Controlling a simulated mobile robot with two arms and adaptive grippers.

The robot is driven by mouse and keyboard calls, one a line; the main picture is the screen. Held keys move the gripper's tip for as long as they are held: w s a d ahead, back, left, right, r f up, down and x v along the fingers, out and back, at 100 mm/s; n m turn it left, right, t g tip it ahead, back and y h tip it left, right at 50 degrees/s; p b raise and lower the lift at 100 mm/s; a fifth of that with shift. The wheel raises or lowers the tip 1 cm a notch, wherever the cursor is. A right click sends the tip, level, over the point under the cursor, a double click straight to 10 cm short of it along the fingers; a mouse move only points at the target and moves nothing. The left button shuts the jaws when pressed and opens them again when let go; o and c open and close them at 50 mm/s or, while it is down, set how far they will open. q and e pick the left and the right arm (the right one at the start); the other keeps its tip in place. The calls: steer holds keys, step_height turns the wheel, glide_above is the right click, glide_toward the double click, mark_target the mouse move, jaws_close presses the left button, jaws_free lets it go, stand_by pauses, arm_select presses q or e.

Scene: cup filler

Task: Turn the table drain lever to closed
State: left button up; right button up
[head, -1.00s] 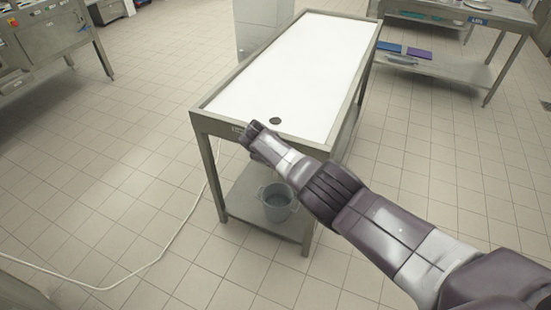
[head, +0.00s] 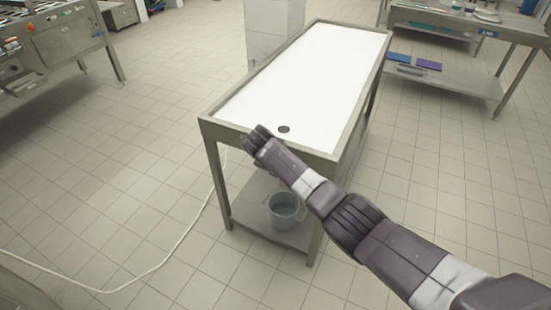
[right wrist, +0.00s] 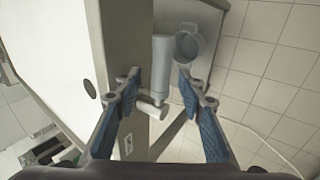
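The steel table (head: 208,127) has a white top with a dark drain hole (head: 284,129) near its front edge; the hole also shows in the right wrist view (right wrist: 90,88). A grey drain pipe (right wrist: 162,62) runs under the table. A short pale cylindrical piece, seemingly the drain lever (right wrist: 150,109), lies between my right gripper's fingers, near the pipe's end. My right gripper (right wrist: 158,76) is open, with blue pads on either side of that piece; contact cannot be told. In the head view the right gripper (head: 256,138) is at the table's front edge. My left gripper is not in view.
A grey bucket (head: 285,209) stands on the table's lower shelf; it also shows in the right wrist view (right wrist: 187,46). A white cable (head: 160,264) crosses the floor at left. Another steel table (head: 455,83) stands at back right. The tiled floor in front is clear.

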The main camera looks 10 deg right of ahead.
steer(key=v, duration=0.8)
steer(key=shift+r, duration=0.2)
